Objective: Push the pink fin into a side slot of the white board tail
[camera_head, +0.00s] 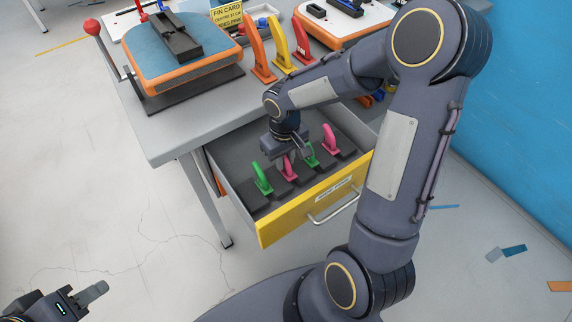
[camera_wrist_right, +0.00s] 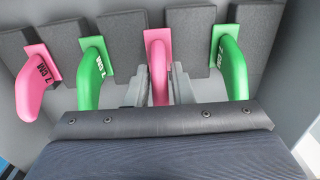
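Two pink fins and two green fins stand in dark foam holders in the open yellow-fronted drawer (camera_head: 275,228). My right gripper (camera_head: 297,152) is over the drawer, pointing down. In the right wrist view its fingers (camera_wrist_right: 160,88) stand on either side of the middle pink fin (camera_wrist_right: 158,62), with narrow gaps, so it looks open around it. That pink fin (camera_head: 289,168) is still in its holder. The white-topped, orange-edged board tail (camera_head: 371,22) is at the back of the table. My left gripper (camera_head: 92,293) is at the lower left; its opening is unclear.
A blue-topped, orange-edged board piece (camera_head: 190,72) sits on the table's left, near a red-knobbed lever (camera_head: 92,27). Orange, yellow and red fins (camera_head: 280,45) stand between the boards by a yellow card (camera_head: 228,15).

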